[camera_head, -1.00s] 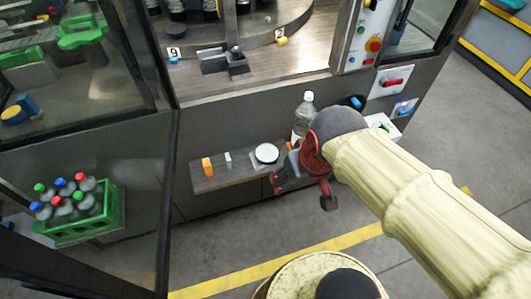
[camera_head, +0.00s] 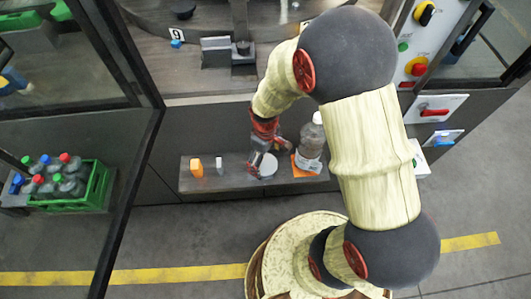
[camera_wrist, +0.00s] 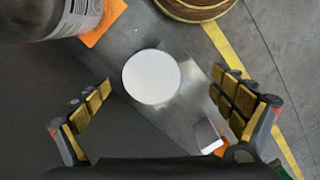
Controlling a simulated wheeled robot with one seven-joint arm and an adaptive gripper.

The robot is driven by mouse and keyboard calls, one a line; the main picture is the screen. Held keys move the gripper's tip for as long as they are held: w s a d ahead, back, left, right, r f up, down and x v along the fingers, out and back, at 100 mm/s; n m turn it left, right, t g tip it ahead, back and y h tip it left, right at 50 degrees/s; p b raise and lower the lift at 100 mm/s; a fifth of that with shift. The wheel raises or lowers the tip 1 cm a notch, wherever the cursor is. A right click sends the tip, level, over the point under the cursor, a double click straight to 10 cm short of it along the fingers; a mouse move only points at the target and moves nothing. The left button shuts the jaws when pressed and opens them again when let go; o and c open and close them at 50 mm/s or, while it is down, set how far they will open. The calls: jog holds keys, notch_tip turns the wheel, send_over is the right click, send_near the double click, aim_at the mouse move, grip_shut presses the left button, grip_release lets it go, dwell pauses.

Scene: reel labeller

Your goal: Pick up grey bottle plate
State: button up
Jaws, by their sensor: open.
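A pale round disc, which I take as the grey bottle plate (camera_head: 267,166), lies flat on the dark shelf (camera_head: 238,184). In the wrist view the plate (camera_wrist: 151,77) shows as a near-white circle between my fingers. My gripper (camera_head: 268,158) hangs over the plate, fingers pointing down, and partly covers it in the head view. In the wrist view my gripper (camera_wrist: 162,79) has its fingers spread wide, one on each side of the plate with gaps. Nothing is held. The height above the plate is hard to tell.
A clear bottle (camera_head: 311,145) stands on an orange plate (camera_head: 301,172) just right of the grey plate. A small white block (camera_head: 220,165) and an orange block (camera_head: 196,167) stand to its left. A green crate of bottles (camera_head: 95,190) is at far left.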

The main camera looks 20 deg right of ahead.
aim_at(266, 164)
jog(key=shift+w+r+n+t, duration=0.15)
jog(key=shift+w+n, duration=0.05)
jog(key=shift+w, duration=0.3)
jog(key=shift+w+r+n+t, duration=0.1)
jog(key=shift+w+n+t, duration=0.1)
jog(key=shift+w, duration=0.25)
jog(key=shift+w+n, duration=0.15)
jog(key=shift+n, duration=0.15)
jog(key=shift+f, duration=0.15)
jog(key=f+b, duration=0.2)
jog(key=f, duration=0.1)
jog(key=f+b, duration=0.2)
jog(key=f, duration=0.2)
jog(key=shift+s+d+f, duration=0.2)
jog(key=shift+f, duration=0.1)
jog(key=shift+r, duration=0.1)
jog(key=shift+c, duration=1)
jog(key=c, duration=1.1)
